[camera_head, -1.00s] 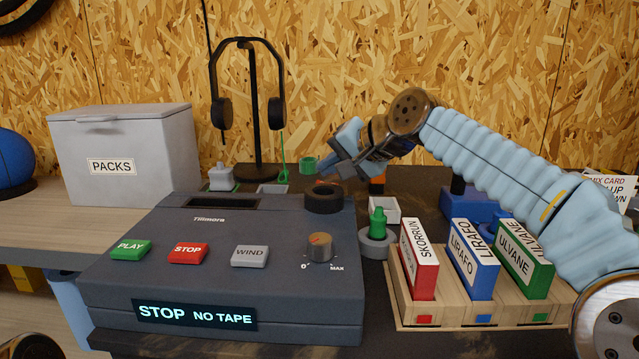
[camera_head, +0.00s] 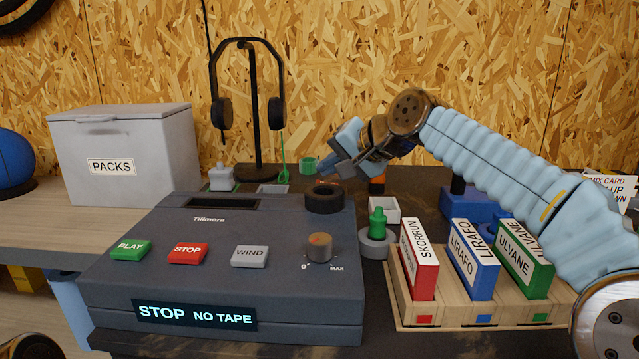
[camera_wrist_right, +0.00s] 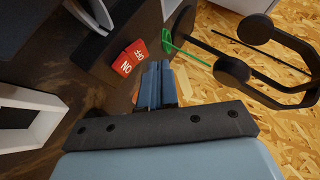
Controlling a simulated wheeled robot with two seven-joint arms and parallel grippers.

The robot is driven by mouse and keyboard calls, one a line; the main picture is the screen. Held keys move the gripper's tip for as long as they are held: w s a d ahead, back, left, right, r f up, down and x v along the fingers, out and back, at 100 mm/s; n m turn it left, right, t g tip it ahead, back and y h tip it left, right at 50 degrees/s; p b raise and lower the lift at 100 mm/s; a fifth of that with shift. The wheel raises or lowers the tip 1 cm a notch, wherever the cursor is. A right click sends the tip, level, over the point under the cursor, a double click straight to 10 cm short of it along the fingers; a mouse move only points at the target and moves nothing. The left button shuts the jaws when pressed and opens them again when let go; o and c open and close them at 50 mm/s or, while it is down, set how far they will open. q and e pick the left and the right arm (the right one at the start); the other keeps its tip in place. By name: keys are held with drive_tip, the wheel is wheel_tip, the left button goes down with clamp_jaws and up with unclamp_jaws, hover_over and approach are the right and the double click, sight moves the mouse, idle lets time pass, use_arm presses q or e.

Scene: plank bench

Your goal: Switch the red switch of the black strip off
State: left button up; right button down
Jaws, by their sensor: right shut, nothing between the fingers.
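The red switch (camera_wrist_right: 130,57) shows in the right wrist view, with ON and OFF lettering on its two halves. It sits at the end of a dark bar, the black strip (camera_wrist_right: 88,48). In the head view only a sliver of red (camera_head: 324,183) shows behind the tape recorder, and most of the strip is hidden. My right gripper (camera_head: 325,168) is shut and empty, pointing down just above that spot. In the right wrist view its fingertips (camera_wrist_right: 155,68) are close beside the switch; I cannot tell whether they touch. My left gripper is out of view.
The grey recorder (camera_head: 180,235) stands in front, with a black ring (camera_head: 325,200) on its far right corner. A wooden card rack (camera_head: 450,312) stands below my right arm.

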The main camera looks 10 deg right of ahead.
drive_tip(key=shift+f, duration=0.1)
drive_tip(key=shift+a+f, duration=0.15)
drive_tip(key=shift+f, duration=0.15)
drive_tip(key=shift+a+f+b, duration=0.1)
drive_tip(key=shift+f+b, duration=0.25)
drive_tip(key=shift+b, duration=0.1)
idle(0.7)
idle(0.4)
drive_tip(key=shift+d+r+p, duration=0.25)
drive_tip(key=shift+r+p, duration=0.5)
drive_tip(key=shift+r, duration=0.05)
